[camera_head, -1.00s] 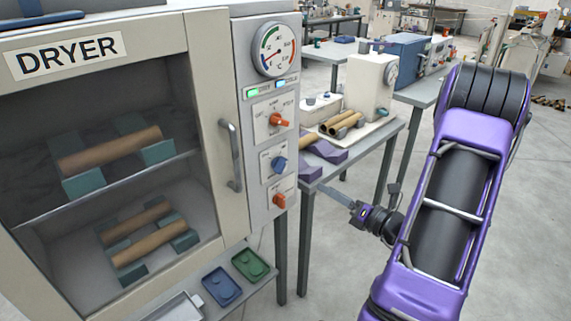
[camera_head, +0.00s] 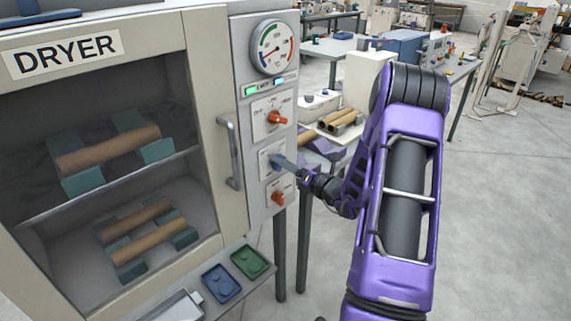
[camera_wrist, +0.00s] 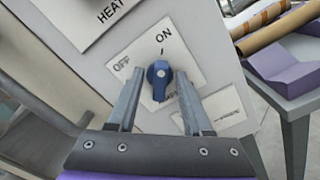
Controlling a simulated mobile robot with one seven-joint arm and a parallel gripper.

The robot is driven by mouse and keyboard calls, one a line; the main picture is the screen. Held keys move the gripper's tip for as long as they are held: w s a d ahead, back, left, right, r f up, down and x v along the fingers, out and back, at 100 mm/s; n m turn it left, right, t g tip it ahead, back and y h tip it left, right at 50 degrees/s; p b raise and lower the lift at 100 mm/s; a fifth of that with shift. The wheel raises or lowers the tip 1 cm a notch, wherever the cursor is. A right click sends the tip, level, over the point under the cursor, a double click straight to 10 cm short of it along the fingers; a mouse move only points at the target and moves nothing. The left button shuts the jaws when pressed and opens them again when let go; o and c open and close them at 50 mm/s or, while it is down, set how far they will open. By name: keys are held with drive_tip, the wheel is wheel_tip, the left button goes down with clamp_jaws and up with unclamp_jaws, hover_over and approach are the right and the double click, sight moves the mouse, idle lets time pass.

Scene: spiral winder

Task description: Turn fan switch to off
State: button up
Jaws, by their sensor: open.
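The blue fan switch knob (camera_wrist: 159,74) sits on a white plate (camera_wrist: 192,63) on the dryer's control panel. In the wrist view the plate reads OFF at upper left and ON at upper right; the knob's pointer is directed up toward the tick mark near ON. My gripper (camera_wrist: 160,92) is open, with one finger on each side of the knob; I cannot tell whether either finger touches it.
The dryer door handle (camera_head: 230,153) stands out to the left. A table with brown tubes (camera_head: 340,120) and purple blocks is behind on the right.

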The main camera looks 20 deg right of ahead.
clamp_jaws()
drive_tip(key=shift+n+b, duration=0.3)
idle(0.3)
drive_tip(key=shift+s+a+n+b, duration=0.1)
drive_tip(key=shift+a+n+b, duration=0.1)
drive_tip(key=shift+n+b, duration=2.95)
drive_tip(key=shift+s+a+n+b, duration=0.15)
drive_tip(key=shift+n+b, duration=1.6)
drive_tip(key=shift+n, duration=2.7)
drive_tip(key=shift+w, duration=0.1)
